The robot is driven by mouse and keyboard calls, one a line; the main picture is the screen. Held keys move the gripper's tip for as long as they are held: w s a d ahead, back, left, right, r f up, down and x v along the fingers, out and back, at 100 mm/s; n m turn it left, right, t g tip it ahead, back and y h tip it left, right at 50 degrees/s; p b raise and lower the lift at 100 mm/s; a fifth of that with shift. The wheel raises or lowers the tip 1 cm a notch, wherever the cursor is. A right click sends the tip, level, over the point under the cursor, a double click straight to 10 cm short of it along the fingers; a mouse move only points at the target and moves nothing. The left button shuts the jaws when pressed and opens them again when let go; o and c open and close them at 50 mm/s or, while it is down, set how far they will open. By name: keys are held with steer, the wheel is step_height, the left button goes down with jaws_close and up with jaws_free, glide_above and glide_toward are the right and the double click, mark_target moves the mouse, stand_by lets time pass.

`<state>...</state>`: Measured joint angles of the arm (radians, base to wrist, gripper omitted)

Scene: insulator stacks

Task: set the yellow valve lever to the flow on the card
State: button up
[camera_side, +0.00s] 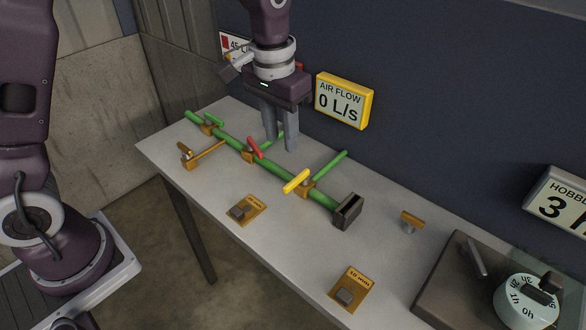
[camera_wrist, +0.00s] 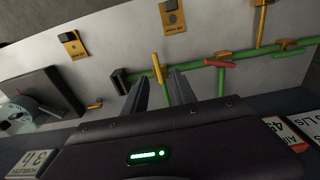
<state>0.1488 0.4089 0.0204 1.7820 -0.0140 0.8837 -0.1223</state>
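The yellow valve lever (camera_side: 297,181) sits on a brass valve on the green pipe (camera_side: 230,143), near its dark end block. The lever lies crosswise to the pipe. My gripper (camera_side: 280,146) is open and empty, pointing down, behind the pipe and left of the yellow lever in the side view. In the wrist view the yellow lever (camera_wrist: 158,67) shows between the fingertips, apart from both. The air flow display (camera_side: 344,100) reads 0 L/s.
A red lever (camera_side: 255,147) stands on the pipe close to my fingers. Green branch pipes (camera_side: 330,167) run toward the wall. Tagged switches (camera_side: 247,209) sit on the table's front, and a dial box (camera_side: 528,297) is at the right. The table (camera_side: 290,245) between the switches is clear.

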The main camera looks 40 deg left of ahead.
glide_above(294, 180)
steer(key=shift+g, duration=0.4)
step_height(294, 180, down, 5)
steer(key=shift+r, duration=0.15)
step_height(294, 180, down, 7)
steer(key=shift+f, duration=0.1)
jaws_close()
stand_by(0.7)
